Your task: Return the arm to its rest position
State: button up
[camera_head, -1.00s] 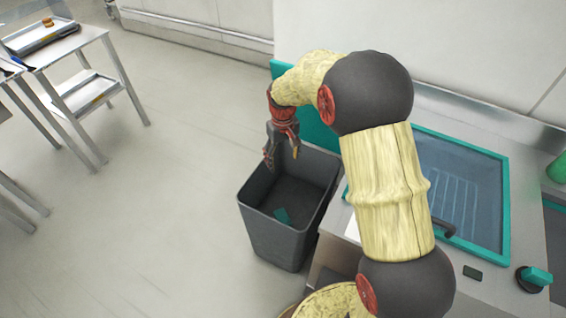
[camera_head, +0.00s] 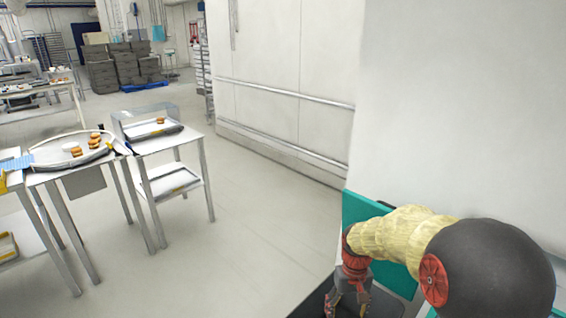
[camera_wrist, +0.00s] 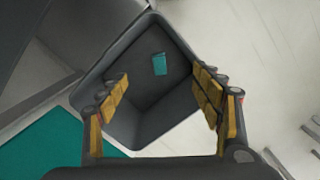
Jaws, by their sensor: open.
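My gripper (camera_head: 347,308) is at the bottom of the head view, pointing down at the end of my bent arm; its fingertips are at the picture's lower edge. In the wrist view my gripper (camera_wrist: 160,112) is open and empty, its two yellow-padded fingers wide apart. Below it is a dark grey bin (camera_wrist: 150,133). A small teal piece (camera_wrist: 159,64) lies inside the bin. Only a dark part of the bin (camera_head: 312,303) shows in the head view.
A teal-edged panel (camera_head: 362,214) stands beside my arm, by a white wall (camera_head: 450,110). At left are a small metal table (camera_head: 187,136) with a tray and a table with a round tray (camera_head: 48,162) of buns. The floor (camera_head: 255,220) between is clear.

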jog(key=s+r+m+t+p, duration=0.1)
jog(key=s+r+t, duration=0.5)
jog(key=s+r, duration=1.6)
notch_tip(320, 180, up, 3)
jog(key=shift+s+r+t+p, duration=0.15)
jog(key=shift+s+t+p, duration=0.15)
jog(key=shift+p, duration=0.6)
jog(key=shift+c, duration=0.9)
